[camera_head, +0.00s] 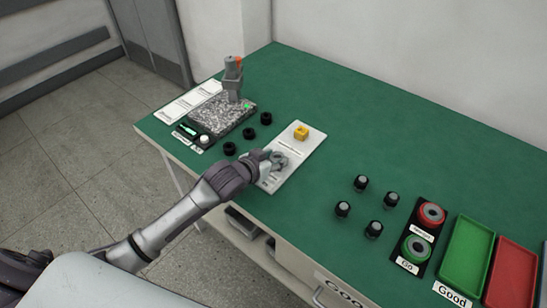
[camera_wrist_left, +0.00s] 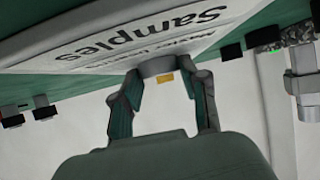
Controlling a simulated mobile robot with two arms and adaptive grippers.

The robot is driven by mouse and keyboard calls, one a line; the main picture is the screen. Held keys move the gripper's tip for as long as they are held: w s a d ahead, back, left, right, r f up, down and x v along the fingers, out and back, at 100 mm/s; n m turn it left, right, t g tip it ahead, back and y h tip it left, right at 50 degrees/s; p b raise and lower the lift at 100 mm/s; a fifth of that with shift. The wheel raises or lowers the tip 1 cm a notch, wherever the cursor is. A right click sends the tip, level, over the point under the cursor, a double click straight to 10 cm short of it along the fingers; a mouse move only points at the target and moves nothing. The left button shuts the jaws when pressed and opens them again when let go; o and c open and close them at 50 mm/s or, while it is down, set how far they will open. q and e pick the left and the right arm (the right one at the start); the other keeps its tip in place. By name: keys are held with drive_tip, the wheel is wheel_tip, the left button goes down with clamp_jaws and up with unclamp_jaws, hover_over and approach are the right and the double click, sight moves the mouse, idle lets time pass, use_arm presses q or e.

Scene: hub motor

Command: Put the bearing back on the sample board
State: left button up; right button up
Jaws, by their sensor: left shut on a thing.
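The sample board (camera_head: 312,143) is a white plate on the green table. In the left wrist view, the board (camera_wrist_left: 90,48) shows upside down with the word "Samples". My left gripper (camera_head: 275,159) is over the near half of the board. It is shut on the bearing (camera_head: 281,162), a grey ring. In the left wrist view, the bearing (camera_wrist_left: 157,67) is between the fingertips, close to the board's surface. I cannot tell whether it touches the board. My right gripper is not in view.
A yellow part (camera_head: 301,132) sits on the board's far end. A grey granite gauge stand (camera_head: 222,116) stands to the left with several black rings around it. Several black-and-grey parts (camera_head: 361,183), a button panel (camera_head: 417,247), a green tray (camera_head: 467,246) and a red tray (camera_head: 512,277) are to the right.

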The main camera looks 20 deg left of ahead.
use_arm(q)
drive_tip(key=o, duration=1.3)
drive_tip(key=shift+c, duration=0.2)
drive_tip(key=shift+r, duration=0.15)
drive_tip(key=v, duration=1.2)
